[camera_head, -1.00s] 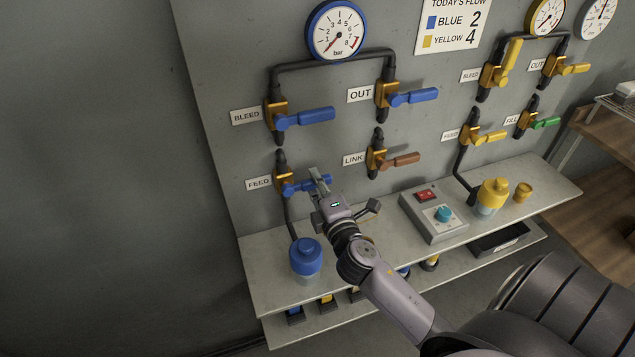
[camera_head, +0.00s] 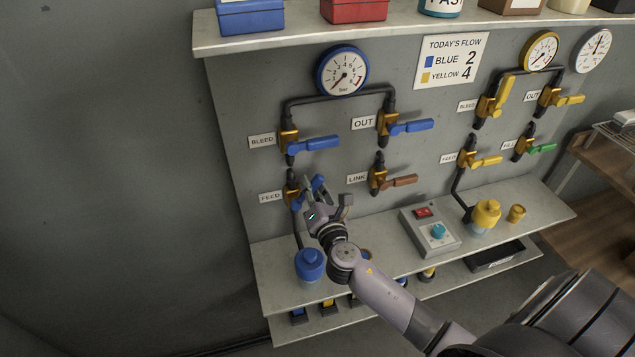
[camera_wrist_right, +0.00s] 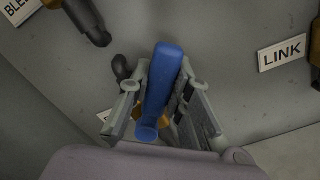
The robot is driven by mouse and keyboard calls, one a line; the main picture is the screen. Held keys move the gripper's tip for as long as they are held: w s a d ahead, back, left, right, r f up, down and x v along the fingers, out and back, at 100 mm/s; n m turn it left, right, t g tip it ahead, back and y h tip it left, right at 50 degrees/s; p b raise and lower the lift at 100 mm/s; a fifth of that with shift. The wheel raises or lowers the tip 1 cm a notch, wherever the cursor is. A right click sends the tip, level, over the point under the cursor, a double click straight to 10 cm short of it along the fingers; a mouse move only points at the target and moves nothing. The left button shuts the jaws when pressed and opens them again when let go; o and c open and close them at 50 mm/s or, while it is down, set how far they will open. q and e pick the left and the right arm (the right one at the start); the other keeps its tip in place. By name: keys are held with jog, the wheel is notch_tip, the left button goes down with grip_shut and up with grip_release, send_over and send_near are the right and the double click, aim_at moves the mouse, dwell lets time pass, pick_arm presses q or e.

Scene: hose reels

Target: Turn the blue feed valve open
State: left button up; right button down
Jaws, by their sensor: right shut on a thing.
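The blue feed valve has a brass body (camera_head: 291,186) on the wall beside the FEED label (camera_head: 271,197). Its blue handle (camera_head: 317,183) shows only in part behind my gripper. My right gripper (camera_head: 318,190) is shut on this handle, close to the valve body. In the right wrist view the blue handle (camera_wrist_right: 163,90) lies lengthwise between the two grey fingers (camera_wrist_right: 165,95), with one finger on each side. The valve body is mostly hidden there behind the handle and fingers. My left gripper is not in view.
The blue BLEED handle (camera_head: 315,143) is just above, and the brown LINK handle (camera_head: 402,181) is to the right. A blue-capped bottle (camera_head: 309,264) stands on the shelf (camera_head: 375,250) below. A control box (camera_head: 430,232) stands farther right.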

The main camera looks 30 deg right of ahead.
jog(key=n+p, duration=0.1)
jog(key=a+r+n+p, duration=0.1)
jog(key=n, duration=0.1)
jog(key=a+n+p, duration=0.1)
jog(key=shift+w+a+r, duration=0.15)
jog(key=shift+w+r, duration=0.1)
jog(key=shift+w, duration=0.05)
jog(key=shift+w+a+n+p, duration=0.1)
jog(key=shift+a+n+p, duration=0.4)
jog(key=shift+n, duration=0.45)
jog(key=shift+w+a+n+p, duration=0.1)
jog(key=shift+a+n+p, duration=0.4)
jog(key=shift+n, duration=0.45)
jog(key=shift+f, duration=0.1)
jog(key=c, duration=1.4)
grip_release()
jog(key=shift+c, duration=0.2)
jog(key=v, duration=1.2)
jog(key=shift+d, duration=0.1)
